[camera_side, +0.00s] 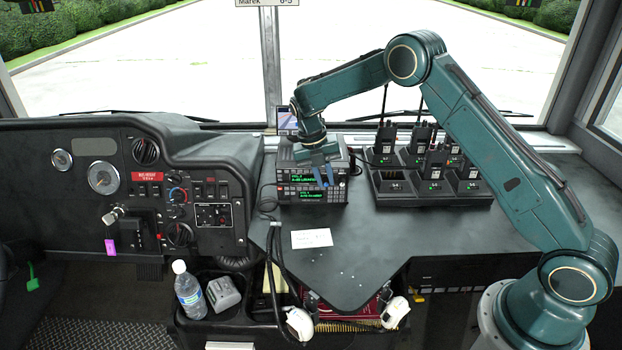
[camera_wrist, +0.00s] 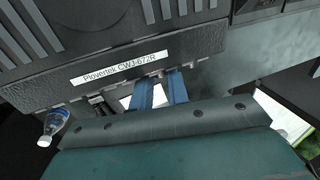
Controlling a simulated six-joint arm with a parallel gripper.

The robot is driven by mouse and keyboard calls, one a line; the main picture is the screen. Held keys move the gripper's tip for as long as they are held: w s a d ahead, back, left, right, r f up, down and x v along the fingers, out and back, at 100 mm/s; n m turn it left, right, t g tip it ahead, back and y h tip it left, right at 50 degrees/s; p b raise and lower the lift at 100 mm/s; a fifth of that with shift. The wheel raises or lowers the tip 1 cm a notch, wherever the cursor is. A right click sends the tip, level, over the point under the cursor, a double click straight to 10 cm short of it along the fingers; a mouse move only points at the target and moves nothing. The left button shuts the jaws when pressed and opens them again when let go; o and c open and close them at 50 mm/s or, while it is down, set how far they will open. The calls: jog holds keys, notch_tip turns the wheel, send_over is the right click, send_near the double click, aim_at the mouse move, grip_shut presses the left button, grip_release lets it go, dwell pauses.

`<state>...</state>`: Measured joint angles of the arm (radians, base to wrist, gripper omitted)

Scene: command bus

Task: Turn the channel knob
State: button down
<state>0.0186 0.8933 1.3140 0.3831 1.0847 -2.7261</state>
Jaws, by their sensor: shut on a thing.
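The radio (camera_side: 291,193) is a dark stacked unit with green lit displays, standing on the dark counter. In the wrist view its top (camera_wrist: 60,88) bears a label reading Plovertek CWJ-672R. My gripper (camera_side: 323,178) reaches down over the radio's top, with its blue fingers at the right part of the front face. In the wrist view the fingers (camera_wrist: 160,90) are close together at the radio's front edge. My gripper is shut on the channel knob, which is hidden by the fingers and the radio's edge. The knob's turn position cannot be seen.
A charger rack (camera_side: 435,201) with several handheld radios stands right of the radio. A white card (camera_side: 311,238) lies in front of it. A dashboard (camera_side: 80,190) is at left. A coiled cable (camera_side: 268,207) runs beside the radio. A bottle (camera_side: 189,290) stands lower left.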

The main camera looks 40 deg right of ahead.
jog(key=shift+w+a+g+h, duration=0.1)
jog(key=shift+g+h, duration=0.3)
dwell(0.3)
jog(key=c, duration=1.6)
grip_release()
jog(key=shift+s+d+t+y, duration=0.15)
jog(key=shift+t+y, duration=0.35)
jog(key=shift+s+d+t+y, duration=0.1)
jog(key=shift+t+y, duration=0.4)
